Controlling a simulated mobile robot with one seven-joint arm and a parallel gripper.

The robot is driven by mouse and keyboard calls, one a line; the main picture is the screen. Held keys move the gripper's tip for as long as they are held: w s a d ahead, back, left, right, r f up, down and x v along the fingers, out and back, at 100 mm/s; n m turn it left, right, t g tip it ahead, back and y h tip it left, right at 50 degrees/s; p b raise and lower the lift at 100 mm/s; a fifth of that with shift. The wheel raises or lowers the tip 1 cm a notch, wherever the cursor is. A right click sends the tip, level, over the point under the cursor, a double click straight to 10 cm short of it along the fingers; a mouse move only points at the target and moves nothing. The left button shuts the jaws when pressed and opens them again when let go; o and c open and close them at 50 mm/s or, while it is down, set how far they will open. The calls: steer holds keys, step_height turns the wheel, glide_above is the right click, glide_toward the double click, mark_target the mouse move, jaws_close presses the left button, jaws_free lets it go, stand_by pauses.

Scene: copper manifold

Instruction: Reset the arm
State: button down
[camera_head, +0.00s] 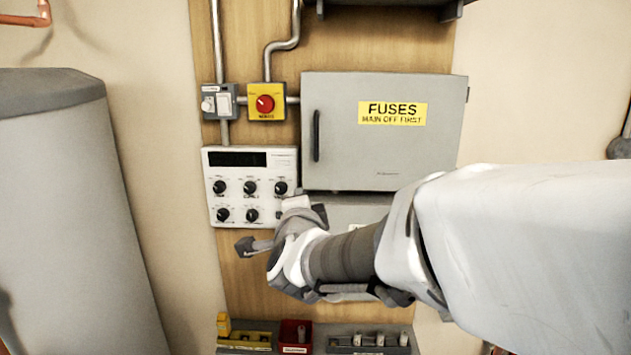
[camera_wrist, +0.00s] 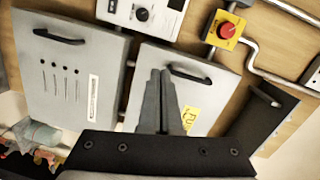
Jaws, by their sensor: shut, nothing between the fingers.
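My arm (camera_head: 520,240) reaches in from the right in the head view, in front of the wooden panel. My gripper (camera_head: 247,246) points left there, just below the white control unit (camera_head: 252,187) with black knobs. In the wrist view my gripper (camera_wrist: 160,78) shows its two fingers together with nothing between them. Behind the fingers is the closed grey fuse box (camera_head: 340,110) with a yellow "FUSES" label; it also shows in the wrist view (camera_wrist: 165,60). I cannot tell whether the gripper touches anything.
A red rotary switch (camera_head: 265,103) on a yellow plate and a small grey switch (camera_head: 218,102) sit above the control unit. A grey box (camera_head: 345,213) is partly hidden behind my arm. Bins (camera_head: 294,337) line the bottom. A grey tank (camera_head: 75,220) stands left.

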steer(key=s+d+f+n+g, duration=0.3)
steer(key=s+d+n, duration=0.2)
steer(key=s, duration=0.4)
steer(key=s+d+f+n+g, duration=0.4)
steer(key=s+d+n, duration=0.1)
steer(key=s, duration=0.4)
steer(key=s+d+f+n+g+h, duration=0.1)
steer(key=s+d+f+n+g, duration=0.2)
steer(key=s+d, duration=0.4)
steer(key=shift+s+d+f+n+g, duration=0.2)
steer(key=shift+s+d+n+g, duration=0.15)
steer(key=shift+s+n+g, duration=0.55)
steer(key=shift+s, duration=0.3)
